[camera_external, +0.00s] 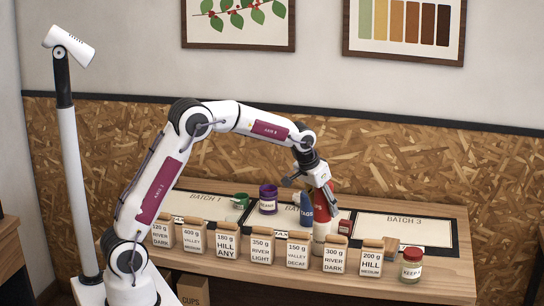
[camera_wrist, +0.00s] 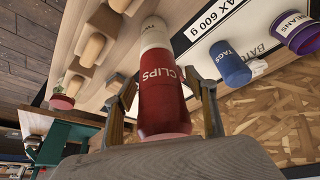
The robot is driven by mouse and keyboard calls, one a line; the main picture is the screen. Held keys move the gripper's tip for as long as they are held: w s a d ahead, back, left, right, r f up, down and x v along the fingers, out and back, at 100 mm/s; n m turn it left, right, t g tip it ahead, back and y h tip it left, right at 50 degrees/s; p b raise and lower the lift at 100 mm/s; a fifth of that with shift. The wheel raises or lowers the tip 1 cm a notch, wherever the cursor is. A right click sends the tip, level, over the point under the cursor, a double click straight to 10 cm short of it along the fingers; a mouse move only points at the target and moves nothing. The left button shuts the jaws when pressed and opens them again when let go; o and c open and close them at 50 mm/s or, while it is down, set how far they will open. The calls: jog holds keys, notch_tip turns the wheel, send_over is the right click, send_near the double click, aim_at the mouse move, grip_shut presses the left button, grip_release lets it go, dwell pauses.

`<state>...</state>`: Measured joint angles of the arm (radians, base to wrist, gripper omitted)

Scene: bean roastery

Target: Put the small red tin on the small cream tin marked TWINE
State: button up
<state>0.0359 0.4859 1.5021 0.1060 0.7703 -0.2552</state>
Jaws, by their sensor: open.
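The small red tin, lettered CLIPS (camera_wrist: 160,92), stands between the two fingers of my gripper (camera_wrist: 165,108) in the wrist view. The fingers are open, one on each side of it. A cream tin (camera_wrist: 154,36) lies directly beyond the red tin, in line with it. In the external view the red tin (camera_external: 323,200) appears to sit upright on the cream tin (camera_external: 320,232), which stands on the table.
A blue TAGS container (camera_external: 306,210) and a purple BEANS tin (camera_external: 268,200) stand just left, with a green mug (camera_external: 240,201) farther left. A row of labelled bags (camera_external: 298,252) lines the front. A KEEP jar (camera_external: 411,268) is front right. The BATCH 3 mat (camera_external: 405,229) is mostly clear.

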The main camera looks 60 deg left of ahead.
aim_at(317, 190)
jog(key=shift+r, duration=0.15)
jog(key=shift+v, duration=3.55)
jog(key=shift+s+r, duration=0.1)
jog(key=shift+r, duration=0.05)
jog(key=shift+s+r, duration=0.3)
jog(key=shift+s, duration=0.1)
jog(key=s+r, duration=0.5)
jog(key=s, duration=0.6)
jog(key=s+f+m, duration=0.1)
jog(key=s+f, duration=0.1)
jog(key=s, duration=1.1)
jog(key=s+f+t, duration=0.1)
jog(key=s+f, duration=0.2)
jog(key=s, duration=1.1)
jog(key=shift+a+f+m+h, duration=0.2)
jog(key=shift+a+m+h, duration=0.1)
jog(key=shift+a+m, duration=0.1)
